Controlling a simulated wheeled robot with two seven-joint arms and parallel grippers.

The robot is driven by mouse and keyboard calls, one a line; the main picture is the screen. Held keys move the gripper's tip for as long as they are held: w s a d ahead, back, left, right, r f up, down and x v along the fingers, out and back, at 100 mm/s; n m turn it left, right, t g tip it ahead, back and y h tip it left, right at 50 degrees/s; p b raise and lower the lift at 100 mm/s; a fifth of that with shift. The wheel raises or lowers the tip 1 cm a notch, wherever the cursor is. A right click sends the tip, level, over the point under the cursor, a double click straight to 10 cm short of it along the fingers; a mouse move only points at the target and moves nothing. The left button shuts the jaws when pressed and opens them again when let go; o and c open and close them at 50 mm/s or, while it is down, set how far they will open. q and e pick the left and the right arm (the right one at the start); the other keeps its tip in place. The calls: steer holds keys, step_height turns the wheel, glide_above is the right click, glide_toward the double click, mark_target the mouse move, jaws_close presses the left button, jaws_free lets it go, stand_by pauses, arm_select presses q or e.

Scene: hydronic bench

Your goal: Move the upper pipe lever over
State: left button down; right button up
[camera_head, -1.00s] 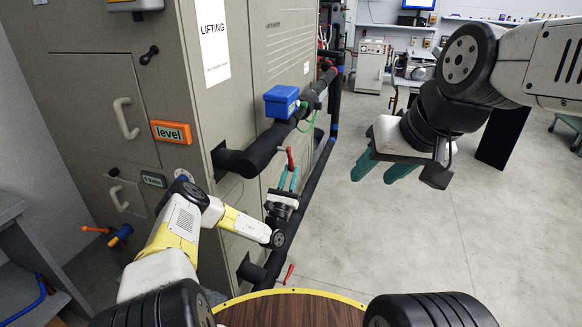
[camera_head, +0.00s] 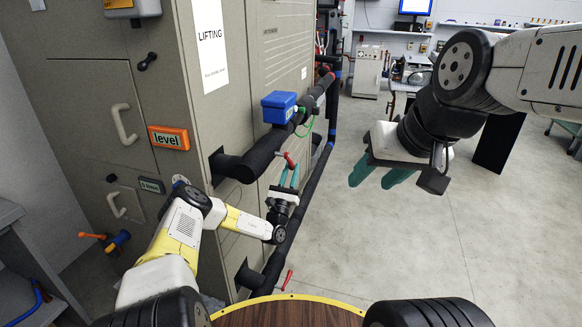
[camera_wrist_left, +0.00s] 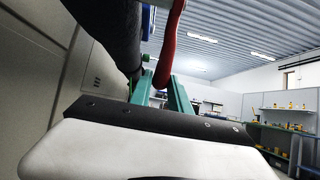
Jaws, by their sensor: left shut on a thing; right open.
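The upper pipe lever (camera_head: 289,160) is a short red handle below the black upper pipe (camera_head: 262,153). My left gripper (camera_head: 289,176) has its teal fingers pointing up at the lever and is shut on it. In the left wrist view the red lever (camera_wrist_left: 173,38) runs down to between the two teal fingers (camera_wrist_left: 160,92), beside the black pipe (camera_wrist_left: 112,32). The exact contact is hard to see. My right gripper (camera_head: 381,174) is open and empty, high over the floor on the right.
A blue box (camera_head: 279,107) sits on the upper pipe. A black lower pipe (camera_head: 309,186) with another red lever (camera_head: 287,279) runs below. The grey cabinet (camera_head: 88,100) stands close on the left.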

arm_select(q)
steer(key=shift+x, duration=1.05)
steer(key=shift+r, duration=0.1)
steer(key=shift+w+d+r, duration=0.1)
steer(key=shift+w+r, duration=0.25)
steer(key=shift+r, duration=0.2)
steer(key=shift+w+d+r, duration=0.15)
steer(key=shift+w+r, duration=0.25)
steer(key=shift+r, duration=0.2)
steer(key=shift+w+d+r, duration=0.1)
steer(key=shift+w+r, duration=0.1)
steer(key=shift+r, duration=0.45)
steer(key=shift+w+d+r, duration=0.1)
steer(key=shift+w+r, duration=0.15)
steer(key=shift+r, duration=0.45)
steer(key=shift+a, duration=0.1)
steer(key=shift+r, duration=0.15)
